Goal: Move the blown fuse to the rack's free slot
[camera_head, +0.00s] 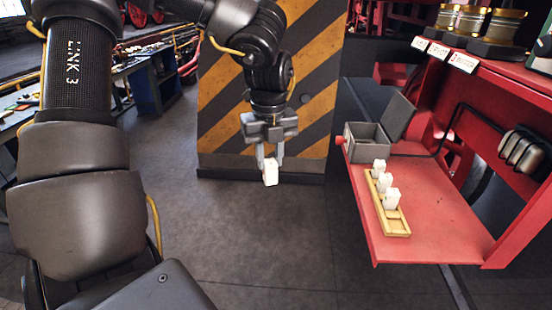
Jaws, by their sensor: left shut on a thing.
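My left gripper (270,160) points down in front of the striped panel, left of the red shelf. It is shut on a small white fuse (270,174), which hangs below the fingers in the air above the floor. The yellow rack (396,226) lies on the red shelf. Several white fuses (392,199) stand in its far and middle part. The slot at its near end looks empty. My right gripper does not show.
The red shelf (445,222) has bare room right of the rack. A grey box (368,140) with its lid raised stands behind the rack. A yellow-and-black striped panel (310,110) stands behind my gripper. Brass-topped parts (505,26) stand on the upper red ledge. Open floor lies between gripper and shelf.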

